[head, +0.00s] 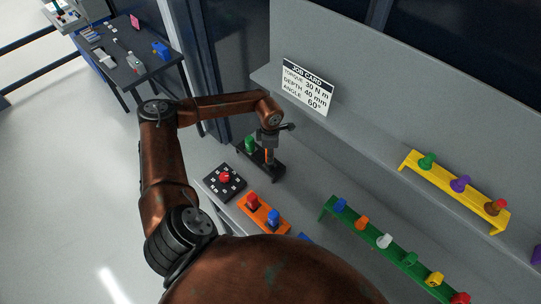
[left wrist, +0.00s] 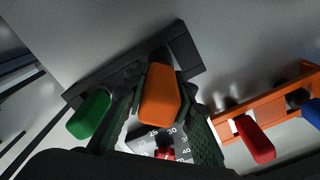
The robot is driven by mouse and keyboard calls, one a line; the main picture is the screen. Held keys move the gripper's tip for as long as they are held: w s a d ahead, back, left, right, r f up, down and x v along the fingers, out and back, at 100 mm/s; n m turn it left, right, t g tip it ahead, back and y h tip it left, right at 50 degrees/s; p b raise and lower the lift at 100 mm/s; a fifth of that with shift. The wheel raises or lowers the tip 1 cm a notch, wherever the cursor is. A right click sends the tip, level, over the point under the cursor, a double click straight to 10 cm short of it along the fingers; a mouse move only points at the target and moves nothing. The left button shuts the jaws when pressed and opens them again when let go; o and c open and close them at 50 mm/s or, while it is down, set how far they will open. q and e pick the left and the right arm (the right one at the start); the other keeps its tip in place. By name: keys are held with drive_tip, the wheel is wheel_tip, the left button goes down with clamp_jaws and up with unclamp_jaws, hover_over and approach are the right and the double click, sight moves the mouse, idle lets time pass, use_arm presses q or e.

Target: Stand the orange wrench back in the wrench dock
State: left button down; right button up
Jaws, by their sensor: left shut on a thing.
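The orange wrench (left wrist: 160,97) is between the fingers of my left gripper (left wrist: 163,112) in the left wrist view, with its orange handle toward the camera. In the head view my left gripper (head: 268,145) points down over the black wrench dock (head: 270,172), shut on the orange wrench (head: 267,156). The wrench is over or in the dock's right end; its lower end is hidden, so I cannot tell if it is seated. A green-handled tool (head: 249,144) stands in the dock's left part. The dock (left wrist: 185,50) also shows in the left wrist view. My right gripper is not in view.
A black dial plate with a red knob (head: 225,177) and an orange rack (head: 262,212) with red and blue handles stand close by. A green rack (head: 372,238) and a yellow rack (head: 455,185) stand to the right. A job card (head: 308,86) stands behind.

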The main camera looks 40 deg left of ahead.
use_arm(q)
drive_tip(key=shift+f+b, duration=0.3)
drive_tip(key=shift+f, duration=0.1)
drive_tip(key=c, duration=1.5)
unclamp_jaws()
drive_tip(key=shift+c, duration=0.2)
drive_tip(key=shift+r+p, duration=2.35)
drive_tip(key=shift+r, duration=2.2)
